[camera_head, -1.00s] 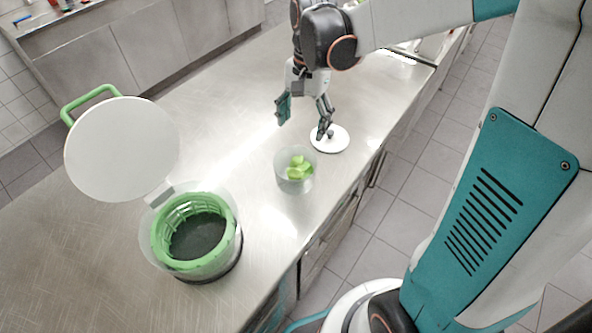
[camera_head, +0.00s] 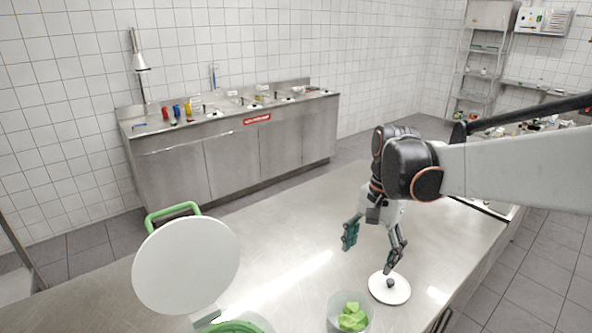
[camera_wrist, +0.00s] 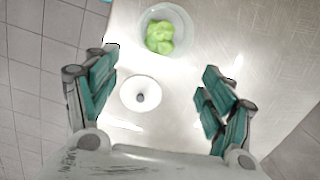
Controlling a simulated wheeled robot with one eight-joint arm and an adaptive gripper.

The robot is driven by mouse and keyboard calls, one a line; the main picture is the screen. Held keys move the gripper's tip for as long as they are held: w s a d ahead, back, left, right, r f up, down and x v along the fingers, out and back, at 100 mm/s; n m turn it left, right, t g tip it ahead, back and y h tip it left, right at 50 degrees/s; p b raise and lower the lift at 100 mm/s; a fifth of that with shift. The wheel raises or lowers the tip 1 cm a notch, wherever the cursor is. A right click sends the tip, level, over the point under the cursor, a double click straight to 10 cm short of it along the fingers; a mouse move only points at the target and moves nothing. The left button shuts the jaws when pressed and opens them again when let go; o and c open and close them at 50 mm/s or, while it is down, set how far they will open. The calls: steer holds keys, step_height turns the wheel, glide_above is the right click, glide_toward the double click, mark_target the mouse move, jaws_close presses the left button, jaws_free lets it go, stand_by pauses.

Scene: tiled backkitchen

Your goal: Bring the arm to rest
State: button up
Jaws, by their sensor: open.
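My gripper (camera_head: 373,243) hangs from the arm above the steel table (camera_head: 290,240), with its fingers apart and nothing between them. In the wrist view my gripper (camera_wrist: 160,97) shows its teal finger pads wide apart. A white disc with a dark knob (camera_head: 389,288) lies on the table below the right finger. In the wrist view the disc (camera_wrist: 140,94) shows between the fingers, apart from them.
A clear container with green pieces (camera_head: 350,314) stands near the disc. A steel counter (camera_head: 240,140) runs along the back wall.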

steer(key=s+f+n+t+b, duration=0.2)
steer(key=s+n+t, duration=0.2)
steer(key=s, duration=0.3)
steer(key=s+a+f+n+t+h+b, duration=0.1)
steer(key=s+n+t+b, duration=0.2)
steer(key=s, duration=0.4)
steer(key=shift+f+n+t, duration=0.35)
steer(key=shift+n+t, duration=0.15)
steer(key=shift+n, duration=0.8)
steer(key=shift+d, duration=0.1)
